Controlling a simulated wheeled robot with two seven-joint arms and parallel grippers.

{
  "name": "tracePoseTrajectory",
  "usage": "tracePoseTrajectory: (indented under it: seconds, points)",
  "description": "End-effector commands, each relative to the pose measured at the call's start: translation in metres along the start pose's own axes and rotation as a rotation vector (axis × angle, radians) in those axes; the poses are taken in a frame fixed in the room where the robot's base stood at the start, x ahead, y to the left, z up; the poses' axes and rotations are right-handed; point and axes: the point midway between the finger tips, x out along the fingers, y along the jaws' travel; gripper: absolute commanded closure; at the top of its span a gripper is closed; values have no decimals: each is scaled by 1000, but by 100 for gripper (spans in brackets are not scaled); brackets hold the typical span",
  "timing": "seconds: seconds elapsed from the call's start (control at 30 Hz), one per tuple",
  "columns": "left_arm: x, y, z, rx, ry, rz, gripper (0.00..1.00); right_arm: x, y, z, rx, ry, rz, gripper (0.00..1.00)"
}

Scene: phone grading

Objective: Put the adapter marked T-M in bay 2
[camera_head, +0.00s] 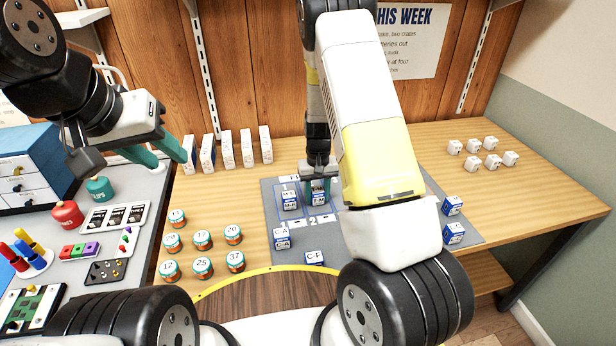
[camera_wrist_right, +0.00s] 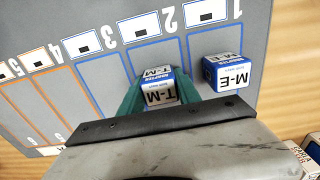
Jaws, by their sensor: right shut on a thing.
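The T-M adapter (camera_wrist_right: 158,91), a small white and blue box, is between the green fingers of my right gripper (camera_wrist_right: 154,92), which is shut on it. It is over bay 2 (camera_wrist_right: 197,52) of the grey mat; I cannot tell whether it touches the mat. In the head view the T-M adapter (camera_head: 319,199) is partly hidden by my right gripper (camera_head: 318,184). The M-E adapter (camera_wrist_right: 227,73) stands beside it in bay 1; it also shows in the head view (camera_head: 290,201). My left gripper (camera_head: 164,158) is open and empty at the left, above the table.
Other boxes stand on the mat: C-A (camera_head: 282,238), C-F (camera_head: 315,258) and two at the right (camera_head: 453,233). Several numbered tins (camera_head: 203,240) are at the left. White boxes (camera_head: 226,150) line the back. Small white cubes (camera_head: 473,163) are at the far right.

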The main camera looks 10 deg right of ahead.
Motion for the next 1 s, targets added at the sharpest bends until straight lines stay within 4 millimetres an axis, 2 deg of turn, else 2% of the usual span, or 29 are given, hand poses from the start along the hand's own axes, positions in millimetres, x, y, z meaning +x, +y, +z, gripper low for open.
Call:
tracePoseTrajectory:
  seconds: [0.3, 0.33, 0.43, 0.77, 0.87, 1.0]
  points:
    - [0, 0, 0, 0, 0, 0, 64, 2, 0, -1, 0, 2, 0, 100]
    - [0, 0, 0, 0, 0, 0, 64, 2, 0, -1, 0, 3, 0, 57]
    - [0, 0, 0, 0, 0, 0, 64, 2, 0, -1, 0, 3, 0, 39]
    - [0, 0, 0, 0, 0, 0, 64, 0, 0, -1, 0, 3, 0, 39]
    - [0, 0, 0, 0, 0, 0, 64, -8, 0, -2, 0, 5, 0, 39]
    - [0, 0, 0, 0, 0, 0, 64, -33, 0, -2, -1, 9, -1, 39]
